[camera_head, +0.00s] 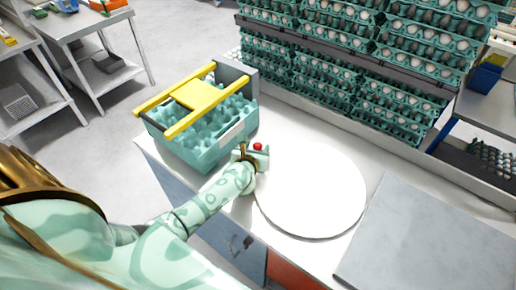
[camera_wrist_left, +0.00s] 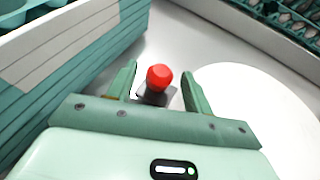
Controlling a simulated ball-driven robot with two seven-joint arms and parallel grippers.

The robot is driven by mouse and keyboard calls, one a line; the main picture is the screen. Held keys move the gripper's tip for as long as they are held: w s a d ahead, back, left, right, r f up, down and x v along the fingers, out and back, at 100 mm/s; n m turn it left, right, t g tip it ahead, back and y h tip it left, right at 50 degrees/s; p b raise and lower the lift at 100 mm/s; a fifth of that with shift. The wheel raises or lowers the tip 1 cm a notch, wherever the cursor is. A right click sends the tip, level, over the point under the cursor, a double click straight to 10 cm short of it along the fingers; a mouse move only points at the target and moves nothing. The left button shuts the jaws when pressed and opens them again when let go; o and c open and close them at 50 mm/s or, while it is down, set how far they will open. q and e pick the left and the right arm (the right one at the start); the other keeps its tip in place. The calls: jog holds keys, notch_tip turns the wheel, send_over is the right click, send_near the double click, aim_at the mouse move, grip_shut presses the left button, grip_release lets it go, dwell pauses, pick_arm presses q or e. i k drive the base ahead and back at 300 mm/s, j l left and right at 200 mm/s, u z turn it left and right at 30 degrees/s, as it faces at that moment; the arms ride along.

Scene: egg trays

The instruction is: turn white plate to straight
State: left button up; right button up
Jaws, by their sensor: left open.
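The white plate (camera_head: 312,190) is a large round flat disc lying on the white worktop. In the left wrist view the plate (camera_wrist_left: 255,110) shows at the right. A red knob (camera_wrist_left: 159,77) on a small dark base stands beside the plate's left edge; it also shows in the head view (camera_head: 258,146). My left gripper (camera_wrist_left: 160,85) is open, with one finger on each side of the knob. In the head view the left gripper (camera_head: 256,156) is at the plate's upper left edge. My right gripper is not in view.
A teal crate stack (camera_head: 190,145) with a yellow frame (camera_head: 200,95) stands just left of my left gripper. Shelves of egg trays (camera_head: 345,85) rise behind the worktop. A grey panel (camera_head: 430,240) lies right of the plate.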

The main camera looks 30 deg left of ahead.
aim_at(309, 189)
jog(key=l+u, duration=0.25)
jog(key=l, duration=0.4)
jog(key=l+u, duration=0.3)
jog(key=l, duration=0.35)
jog(key=k+l, duration=0.1)
jog(key=l, duration=0.2)
jog(key=k+l+u, duration=0.15)
jog(key=l, duration=0.4)
jog(key=k+u, duration=0.05)
